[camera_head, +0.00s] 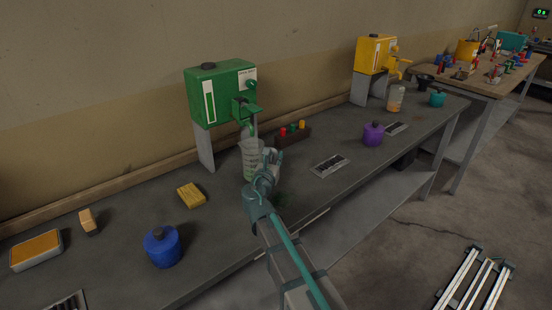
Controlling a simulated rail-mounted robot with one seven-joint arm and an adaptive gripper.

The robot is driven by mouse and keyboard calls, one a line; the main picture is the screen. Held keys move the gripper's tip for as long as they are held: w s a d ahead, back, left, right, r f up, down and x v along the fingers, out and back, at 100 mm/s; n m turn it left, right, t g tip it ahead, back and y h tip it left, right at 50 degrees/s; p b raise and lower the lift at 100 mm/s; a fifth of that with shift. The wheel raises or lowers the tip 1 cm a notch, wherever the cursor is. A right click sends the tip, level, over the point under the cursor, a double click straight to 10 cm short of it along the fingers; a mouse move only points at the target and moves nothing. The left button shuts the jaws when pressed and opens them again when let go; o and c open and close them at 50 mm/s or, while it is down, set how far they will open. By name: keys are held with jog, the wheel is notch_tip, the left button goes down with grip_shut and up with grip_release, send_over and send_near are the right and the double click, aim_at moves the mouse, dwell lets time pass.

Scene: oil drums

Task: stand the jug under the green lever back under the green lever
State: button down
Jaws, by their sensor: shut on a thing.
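The green dispenser (222,90) stands on legs at the back of the bench, with its green lever (247,107) and spout on its right front. A clear jug (249,160) with some green liquid low in it is upright below the spout. My gripper (266,160) is shut on the jug from its right front side and hides part of it. I cannot tell whether the jug's base touches the bench.
A small rack with coloured knobs (292,132) stands just right of the jug. A yellow sponge (191,195), blue canister (163,246) and purple canister (373,134) stand on the bench. A yellow dispenser (376,55) and another jug (395,98) are farther right.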

jog(key=shift+f+b, duration=0.35)
jog(key=shift+f, duration=0.15)
jog(key=c, duration=1.1)
grip_release()
